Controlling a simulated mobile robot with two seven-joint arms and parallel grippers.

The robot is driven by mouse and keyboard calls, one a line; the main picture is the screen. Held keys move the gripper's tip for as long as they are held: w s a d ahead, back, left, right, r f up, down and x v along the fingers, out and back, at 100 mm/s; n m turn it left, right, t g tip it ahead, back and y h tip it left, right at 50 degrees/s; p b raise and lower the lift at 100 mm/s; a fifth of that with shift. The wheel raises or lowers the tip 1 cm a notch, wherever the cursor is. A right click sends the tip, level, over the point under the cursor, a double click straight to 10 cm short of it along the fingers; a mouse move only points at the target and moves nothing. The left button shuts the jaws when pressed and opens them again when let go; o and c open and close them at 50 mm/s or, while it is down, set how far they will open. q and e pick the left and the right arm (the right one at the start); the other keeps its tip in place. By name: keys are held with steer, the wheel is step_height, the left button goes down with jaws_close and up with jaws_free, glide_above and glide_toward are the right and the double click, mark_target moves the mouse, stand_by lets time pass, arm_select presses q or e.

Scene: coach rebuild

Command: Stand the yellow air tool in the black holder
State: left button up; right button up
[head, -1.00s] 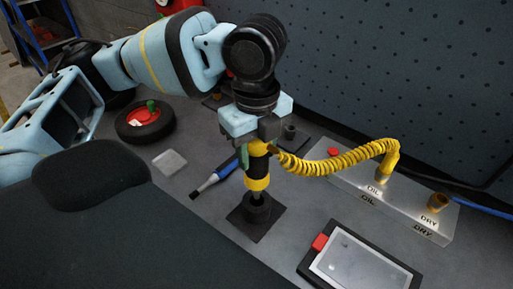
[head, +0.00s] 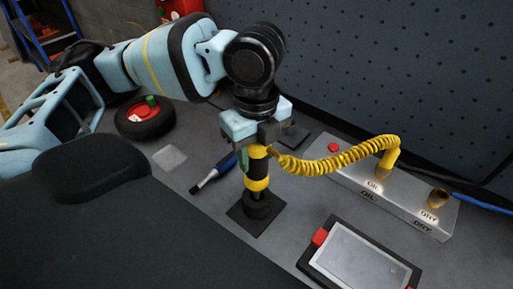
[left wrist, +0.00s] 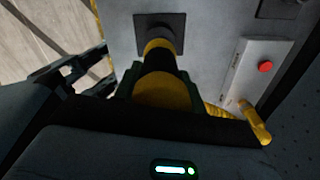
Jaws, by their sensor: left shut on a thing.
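The yellow air tool (head: 257,183) with a black middle band is upright in my left gripper (head: 254,145), which is shut on its top. Its lower end is at the black holder (head: 260,213), a round cup on a square base plate. The tool appears to stand in or right over the cup; the exact depth cannot be told. In the left wrist view, the tool (left wrist: 160,90) points away toward the holder's square plate (left wrist: 173,22), and its tip is hidden by its own body. A coiled yellow hose (head: 340,158) runs from the tool's top. My right gripper is not in view.
The hose ends at a grey metal block (head: 345,183) marked OIL and DRY, with a red button (head: 334,148). A framed tablet (head: 358,262) lies in front. A blue-handled brush (head: 215,172), a clear square (head: 169,158) and a black wheel (head: 145,120) lie left.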

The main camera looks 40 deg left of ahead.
arm_select(q)
steer(key=shift+f, duration=2)
stand_by(0.3)
steer(key=o, duration=1.2)
steer(key=shift+o, duration=0.2)
steer(key=shift+f, duration=0.1)
